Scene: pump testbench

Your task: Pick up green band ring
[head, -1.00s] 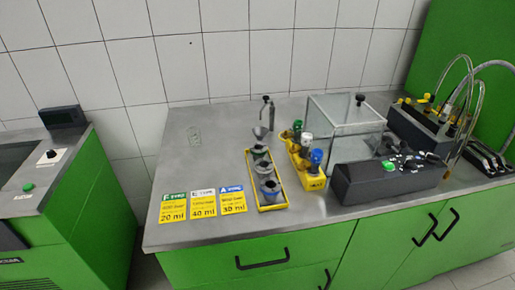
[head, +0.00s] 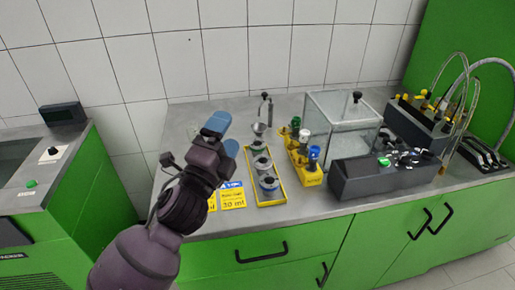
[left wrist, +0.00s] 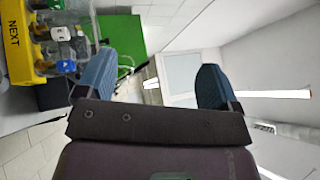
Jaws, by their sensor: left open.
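A yellow-framed tray (head: 281,196) on the grey bench holds three grey ring-shaped pieces in a row: back (head: 260,146), middle (head: 262,163) and front (head: 269,184). The front one has a bluish band. I cannot make out a green band on any of them at this size. My left gripper (head: 226,134) is left of the tray, above the bench, with its blue fingers apart and nothing between them. Both fingers also show spread in the left wrist view (left wrist: 152,82), which faces the wall and ceiling, not the tray. My right gripper is not in view.
Right of the tray is a yellow holder (head: 311,180) with green-, white- and blue-topped bottles. A glass box (head: 340,115) and a dark device (head: 375,180) stand further right. A funnel stand (head: 267,108) is behind the tray.

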